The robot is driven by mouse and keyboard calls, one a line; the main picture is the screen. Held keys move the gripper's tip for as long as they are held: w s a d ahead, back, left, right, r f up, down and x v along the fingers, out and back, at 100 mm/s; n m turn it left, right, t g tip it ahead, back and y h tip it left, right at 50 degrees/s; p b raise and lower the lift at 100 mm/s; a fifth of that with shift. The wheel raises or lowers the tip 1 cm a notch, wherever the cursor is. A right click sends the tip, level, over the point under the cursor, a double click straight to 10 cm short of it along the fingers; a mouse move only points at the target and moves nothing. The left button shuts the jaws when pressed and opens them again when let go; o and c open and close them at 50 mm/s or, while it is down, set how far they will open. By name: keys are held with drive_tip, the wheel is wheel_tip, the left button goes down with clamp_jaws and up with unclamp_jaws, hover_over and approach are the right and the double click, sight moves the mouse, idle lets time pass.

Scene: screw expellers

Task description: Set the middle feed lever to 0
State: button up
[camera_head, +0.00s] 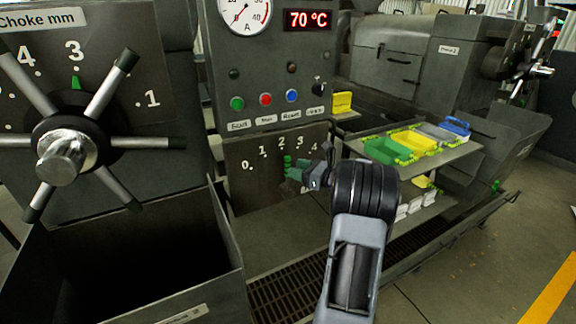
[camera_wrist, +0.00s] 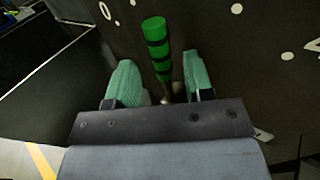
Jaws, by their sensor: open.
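The feed lever, a green handle with black bands (camera_head: 287,162), stands upright on a dark panel (camera_head: 235,185) marked 0 to 4. It points up near the 2. In the wrist view the lever (camera_wrist: 157,48) rises between two teal finger pads, with its thin metal stem lower down. My gripper (camera_head: 293,186) is in front of the panel at the lever. In the wrist view my gripper (camera_wrist: 160,85) is open, one finger on each side of the lever, with gaps visible. The lever's base is hidden behind the gripper.
Above is a control panel with green (camera_head: 236,103), red (camera_head: 266,99) and blue (camera_head: 291,96) buttons and a 70 °C display (camera_head: 308,19). A spoked choke wheel (camera_head: 62,155) stands left, above an open dark bin (camera_head: 225,240). A shelf with coloured trays (camera_head: 412,142) is right.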

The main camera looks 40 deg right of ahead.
sight(287, 165)
drive_tip(key=shift+x, duration=2.05)
drive_tip(key=shift+c, duration=0.2)
clamp_jaws()
